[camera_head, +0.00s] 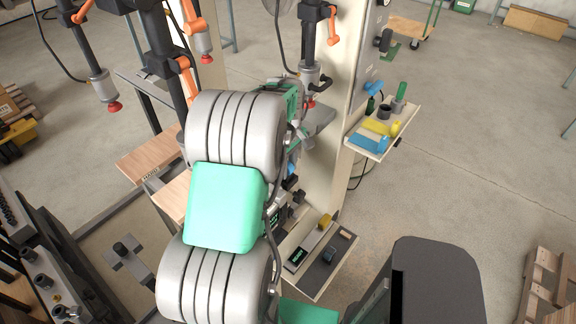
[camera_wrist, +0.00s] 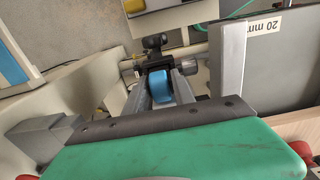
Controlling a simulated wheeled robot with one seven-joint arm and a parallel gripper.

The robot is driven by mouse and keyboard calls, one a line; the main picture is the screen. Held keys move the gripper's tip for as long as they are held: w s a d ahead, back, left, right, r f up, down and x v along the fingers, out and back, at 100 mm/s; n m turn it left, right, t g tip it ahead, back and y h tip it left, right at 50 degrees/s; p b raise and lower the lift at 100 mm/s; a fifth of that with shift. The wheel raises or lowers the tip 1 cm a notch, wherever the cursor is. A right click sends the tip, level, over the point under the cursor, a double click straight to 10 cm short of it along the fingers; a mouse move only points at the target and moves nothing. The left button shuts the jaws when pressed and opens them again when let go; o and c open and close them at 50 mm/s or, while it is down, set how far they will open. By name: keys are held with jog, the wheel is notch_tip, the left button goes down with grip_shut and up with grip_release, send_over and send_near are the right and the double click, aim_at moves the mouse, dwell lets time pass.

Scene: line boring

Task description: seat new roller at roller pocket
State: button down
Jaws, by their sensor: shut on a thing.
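In the wrist view my gripper (camera_wrist: 161,80) has its two grey fingers closed on a blue roller (camera_wrist: 160,88). The roller sits between the fingertips, just in front of a dark bracket with a round black knob (camera_wrist: 154,42) and a grey cylinder (camera_wrist: 188,65) beside it. I cannot tell whether the roller touches the bracket, and I cannot make out the roller pocket for certain. In the head view my own arm hides most of the gripper. A small blue patch (camera_head: 291,169) shows at the arm's right edge; it may be the same roller.
A cream machine column (camera_head: 348,60) stands right behind my arm. A side tray (camera_head: 376,148) on it holds blue and yellow items and a green bottle. Open floor (camera_head: 450,170) lies to the right.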

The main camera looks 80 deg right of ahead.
jog(key=shift+f+b, duration=0.45)
jog(key=shift+f, duration=0.35)
jog(key=c, duration=1)
grip_release()
jog(key=shift+o, duration=0.2)
jog(key=shift+r, duration=0.1)
jog(key=shift+r+p, duration=2.5)
jog(key=shift+r, duration=1.35)
